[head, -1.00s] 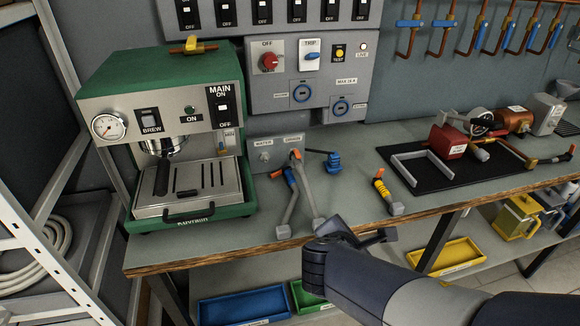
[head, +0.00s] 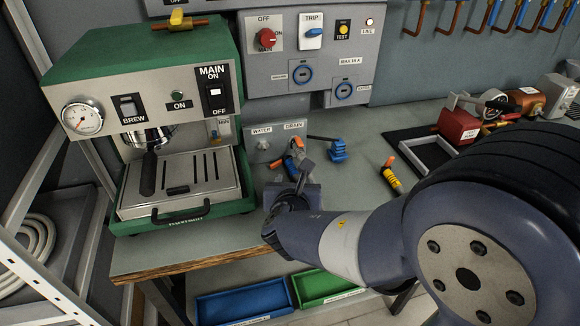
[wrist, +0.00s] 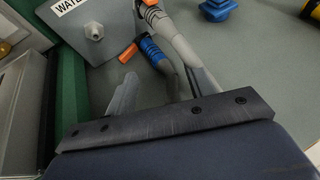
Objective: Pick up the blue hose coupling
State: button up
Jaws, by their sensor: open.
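The blue hose coupling (head: 290,164) has a ribbed blue sleeve with an orange tip and a grey hose end. It lies on the bench below the drain fitting. In the wrist view the blue sleeve (wrist: 153,50) shows just ahead of my fingers, its orange tip to the left. My gripper (head: 289,181) is over the bench at the near side of the coupling, partly hiding it in the head view. In the wrist view my gripper (wrist: 163,76) is open, a finger on each side of the coupling's grey lower part. Contact cannot be told.
A grey drain hose with an orange end (head: 298,143) rises close beside the coupling. A blue stacked fitting (head: 338,150) and a yellow coupling (head: 392,178) lie to the right. The green coffee machine (head: 232,170) stands left. A panel (head: 300,75) is behind.

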aim_at(292, 172)
jog(key=shift+a+x, duration=0.15)
jog(key=shift+x, duration=1.15)
jog(key=shift+a+x, duration=0.2)
jog(key=shift+x, duration=1.15)
jog(key=shift+r, duration=0.2)
grip_shut()
